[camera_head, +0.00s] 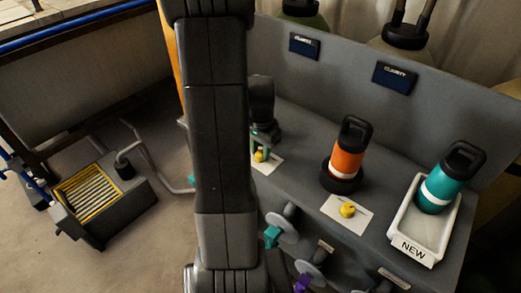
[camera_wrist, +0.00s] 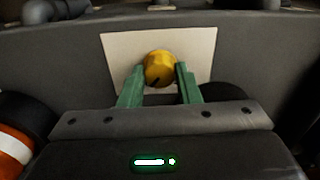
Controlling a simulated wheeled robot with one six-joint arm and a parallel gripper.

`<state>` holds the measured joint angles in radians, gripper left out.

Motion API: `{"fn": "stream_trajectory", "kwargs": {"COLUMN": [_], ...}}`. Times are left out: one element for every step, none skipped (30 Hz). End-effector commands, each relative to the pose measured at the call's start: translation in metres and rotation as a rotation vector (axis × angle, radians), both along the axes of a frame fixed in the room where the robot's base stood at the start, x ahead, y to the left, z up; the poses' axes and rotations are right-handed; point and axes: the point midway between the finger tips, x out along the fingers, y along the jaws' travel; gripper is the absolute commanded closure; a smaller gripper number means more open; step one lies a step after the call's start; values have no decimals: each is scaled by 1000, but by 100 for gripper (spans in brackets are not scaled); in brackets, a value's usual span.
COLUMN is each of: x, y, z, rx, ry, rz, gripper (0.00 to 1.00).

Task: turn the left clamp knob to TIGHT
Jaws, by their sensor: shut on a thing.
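The left clamp knob (camera_head: 260,156) is a small yellow knob on a white plate (camera_head: 272,164), partly hidden behind my arm in the head view. In the wrist view the knob (camera_wrist: 160,66) sits in the middle of its plate (camera_wrist: 120,50), with a dark mark at its lower left edge. My gripper (camera_wrist: 160,74) has its two green fingers on either side of the knob, shut on it. It also shows in the head view (camera_head: 262,145), reaching down to the knob. No TIGHT lettering can be read on the plate.
A second yellow knob (camera_head: 348,210) is on a plate in front of an orange bottle (camera_head: 346,152) in a black holder. Handwheels (camera_head: 285,225) stick out at the front. A yellow-slatted unit (camera_head: 90,193) stands left.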

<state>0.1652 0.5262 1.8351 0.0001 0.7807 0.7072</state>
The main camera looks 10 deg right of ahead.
Motion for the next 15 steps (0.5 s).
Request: {"fn": "stream_trajectory", "kwargs": {"x": [1,1,1,1,1,1,1,1,1,1,1,1,1,1,1], "y": [0,0,0,0,0,0,0,0,0,0,0,0,0,0,0], "z": [1,1,1,1,1,1,1,1,1,1,1,1,1,1,1], "rx": [-1,-1,-1,-1,-1,-1,-1,-1,-1,-1,-1,-1,-1,-1,-1], "ry": [-3,-3,-3,-3,-3,-3,-3,-3,-3,-3,-3,-3,-3,-3,-3], "rz": [-12,-20,-29,-34,-38,-43,-46,-48,-51,-52,-52,-53,-53,-53,-52], "gripper": [93,93,93,93,93,93,93,93,93,93,93,93,93,93,93]}}
